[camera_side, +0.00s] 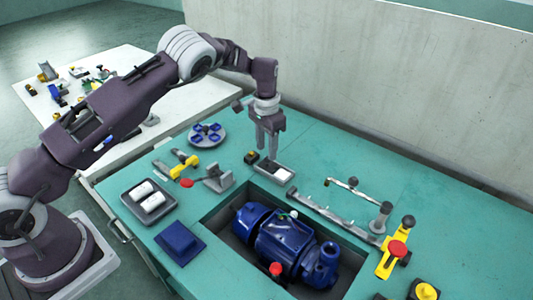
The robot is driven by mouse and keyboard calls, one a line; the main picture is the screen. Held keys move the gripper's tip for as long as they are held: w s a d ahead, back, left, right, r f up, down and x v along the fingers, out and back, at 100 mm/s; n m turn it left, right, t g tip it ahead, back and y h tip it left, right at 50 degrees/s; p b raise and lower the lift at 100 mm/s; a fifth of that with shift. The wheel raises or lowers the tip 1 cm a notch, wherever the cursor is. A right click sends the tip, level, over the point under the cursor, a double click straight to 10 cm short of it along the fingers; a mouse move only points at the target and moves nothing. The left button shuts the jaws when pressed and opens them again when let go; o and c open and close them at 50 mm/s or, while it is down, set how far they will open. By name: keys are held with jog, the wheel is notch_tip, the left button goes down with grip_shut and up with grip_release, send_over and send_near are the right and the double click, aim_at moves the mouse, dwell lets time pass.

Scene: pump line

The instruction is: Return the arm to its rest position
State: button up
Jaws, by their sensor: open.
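My gripper (269,152) points down above the teal workbench (345,155), near its back edge. Its two fingers stand apart, and I see nothing held between them. The fingertips are close to the left end of a small grey tray (259,172) that holds a white block (283,174). I cannot tell whether the fingers touch the tray or hover above it. My arm reaches across from the lower left, bent at the elbow.
A blue pump (285,243) lies in a recess. A grey tray with white cylinders (165,204), a blue block (180,240), a round plate with blue parts (207,143) and a yellow clamp (393,262) surround it. A white table (110,65) stands behind. A wall (400,75) rises beyond.

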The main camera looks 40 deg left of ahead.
notch_tip(320, 180, up, 4)
jog(key=shift+r, duration=0.1)
jog(key=shift+r, duration=0.4)
jog(key=s+d+r+n+t+h, duration=0.1)
jog(key=s+r+t, duration=0.1)
jog(key=s+r, duration=0.85)
jog(key=s+d+r+n+t+h, duration=0.1)
jog(key=s+r+n, duration=0.1)
jog(key=s+r, duration=0.85)
jog(key=s+t+y, duration=0.2)
jog(key=s, duration=1.6)
jog(key=shift+s+d+r+t, duration=0.25)
jog(key=shift+d+r+t, duration=0.05)
jog(key=shift+d+r, duration=0.1)
